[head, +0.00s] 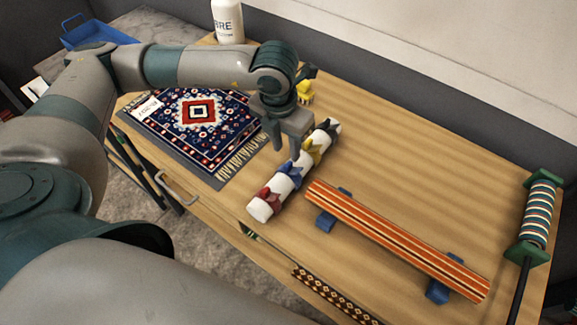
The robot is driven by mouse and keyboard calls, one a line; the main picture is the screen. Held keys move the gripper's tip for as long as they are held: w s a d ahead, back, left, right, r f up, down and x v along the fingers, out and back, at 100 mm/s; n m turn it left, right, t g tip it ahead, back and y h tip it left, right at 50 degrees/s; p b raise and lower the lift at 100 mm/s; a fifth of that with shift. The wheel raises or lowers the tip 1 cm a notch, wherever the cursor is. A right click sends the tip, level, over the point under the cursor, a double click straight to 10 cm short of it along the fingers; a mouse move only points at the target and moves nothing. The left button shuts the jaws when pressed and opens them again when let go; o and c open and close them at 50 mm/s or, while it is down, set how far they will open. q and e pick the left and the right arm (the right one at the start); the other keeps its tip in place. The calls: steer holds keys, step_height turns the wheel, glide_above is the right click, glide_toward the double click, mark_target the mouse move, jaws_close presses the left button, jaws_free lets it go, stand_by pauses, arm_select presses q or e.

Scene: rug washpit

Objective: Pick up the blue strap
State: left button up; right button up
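A white roll (261,208) lies slantwise on the wooden table, with red, blue, yellow and dark bow-like straps around it. The blue strap (288,170) sits between the red strap (268,196) and the yellow strap (314,150). My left gripper (286,149) points down just above the roll, beside the blue strap on its far side. Its fingers look apart, with nothing seen between them. Whether a fingertip touches the strap or roll I cannot tell. My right gripper is not in view.
A patterned rug (190,120) lies left of the roll. A striped orange plank (395,240) rests on blue supports close to the right. A striped spool (537,212) stands at the right edge, a white bottle (228,22) and small yellow object (305,93) farther back. The table's back right is clear.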

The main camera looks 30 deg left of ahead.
mark_target(288, 164)
arm_select(q)
steer(key=shift+s+d+f+p, duration=0.15)
steer(key=shift+f+p, duration=0.3)
steer(key=shift+p, duration=0.15)
steer(key=f+p, duration=0.1)
steer(key=f, duration=0.1)
steer(key=f+p, duration=0.1)
steer(key=shift+s+d+f, duration=0.1)
steer(key=shift+d+f, duration=0.1)
steer(key=shift+f, duration=0.5)
steer(key=shift+c, duration=0.7)
jaws_close()
